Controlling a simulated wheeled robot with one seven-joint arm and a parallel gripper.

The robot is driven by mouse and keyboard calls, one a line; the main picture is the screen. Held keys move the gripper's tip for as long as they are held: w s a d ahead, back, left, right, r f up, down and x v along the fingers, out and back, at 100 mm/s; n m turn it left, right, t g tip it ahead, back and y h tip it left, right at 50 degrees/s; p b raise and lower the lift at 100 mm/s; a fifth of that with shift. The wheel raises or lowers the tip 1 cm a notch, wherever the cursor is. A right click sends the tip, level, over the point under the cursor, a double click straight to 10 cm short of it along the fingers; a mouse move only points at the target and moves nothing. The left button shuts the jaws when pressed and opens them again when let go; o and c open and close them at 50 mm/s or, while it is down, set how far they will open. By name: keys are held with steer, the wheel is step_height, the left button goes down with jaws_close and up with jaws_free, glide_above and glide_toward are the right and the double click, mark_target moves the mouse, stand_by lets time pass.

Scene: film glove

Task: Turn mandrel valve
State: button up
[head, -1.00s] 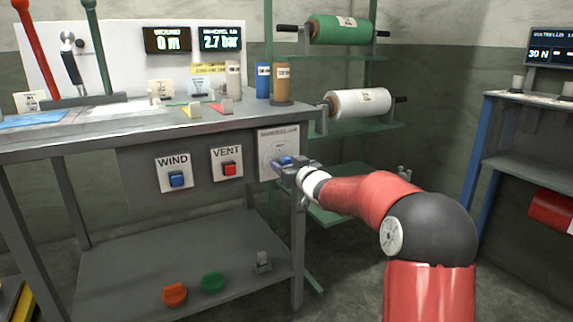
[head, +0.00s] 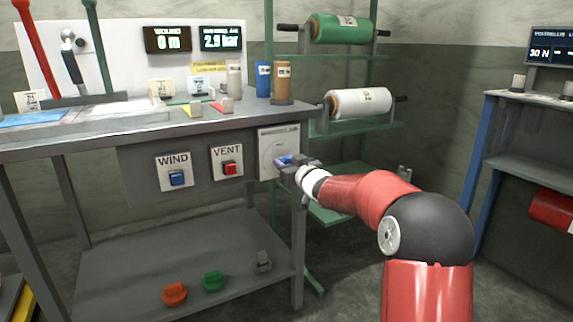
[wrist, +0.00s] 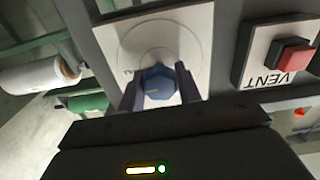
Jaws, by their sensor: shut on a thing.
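The mandrel valve is a blue knob (wrist: 159,84) on a white plate (head: 278,146) at the right end of the bench front. In the wrist view my gripper (wrist: 160,92) has a finger on each side of the knob and is shut on it. In the head view my gripper (head: 288,163) covers much of the knob, and only a bit of blue shows. The mandrel air display (head: 220,39) above the bench reads 2.9 bar.
The red VENT button (head: 229,168) and blue WIND button (head: 177,178) sit left of the valve. Green rack shelves hold a white roll (head: 362,103) and a green roll (head: 340,29) to the right. Orange (head: 174,294) and green (head: 213,281) knobs lie on the lower shelf.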

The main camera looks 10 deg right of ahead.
steer(key=n+b, duration=0.2)
steer(key=n, duration=0.2)
steer(key=shift+f, duration=0.15)
steer(key=n+b, duration=0.2)
steer(key=n, duration=0.3)
steer(key=shift+a+b, duration=0.1)
steer(key=shift+b, duration=0.2)
steer(key=n+b, duration=0.2)
steer(key=n, duration=0.2)
steer(key=shift+n+b, duration=1)
steer(key=shift+n, duration=1.1)
steer(key=o, duration=1)
steer(key=shift+c, duration=0.2)
